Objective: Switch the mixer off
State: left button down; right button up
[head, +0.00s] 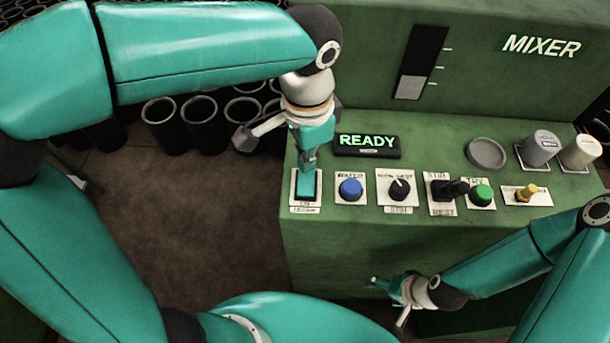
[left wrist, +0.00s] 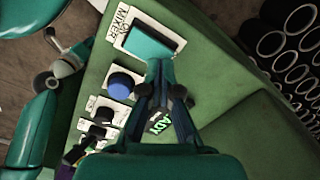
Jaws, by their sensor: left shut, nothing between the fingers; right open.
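The mixer's green console (head: 450,250) fills the right half of the head view. A display (head: 367,144) reads "READY" in lit green letters. My right gripper (head: 386,298) is open and empty, before the console's front.
Right of the switch stand a blue button (head: 350,188), a black knob (head: 400,189), a black lever (head: 449,188), a green button (head: 480,194) and a yellow knob (head: 527,193). Two cups (head: 541,147) stand far right. Black sleeves (head: 165,125) stand left of the console.

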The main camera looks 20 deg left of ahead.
pick_arm(q)
jog(key=shift+f+b, duration=0.8)
jog(key=shift+f, duration=0.3)
dwell(0.3)
jog(key=shift+r, duration=0.1)
jog(key=shift+r+p, duration=3.2)
jog(key=shift+r, duration=0.25)
